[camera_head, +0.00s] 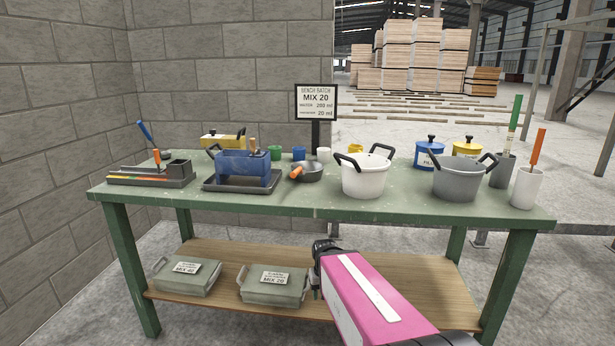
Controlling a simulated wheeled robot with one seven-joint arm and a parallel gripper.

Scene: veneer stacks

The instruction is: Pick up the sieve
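A small dark grey round vessel with an orange handle (307,173) sits on the green workbench (250,203), near its middle. It looks like the sieve, but I cannot make out any mesh. My pink arm reaches in from the bottom right. The dark end of my arm, where my gripper (322,252) is, shows in front of the bench, below the tabletop and apart from the sieve. Its fingers cannot be made out, so I cannot tell whether it is open or shut.
A white pot (364,177) stands right of the sieve, and a blue block device (243,169) on a dark tray stands left. A grey pot (460,180) and white holder (526,188) are farther right. A sign (316,102) stands behind. Lidded boxes (274,288) lie on the lower shelf.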

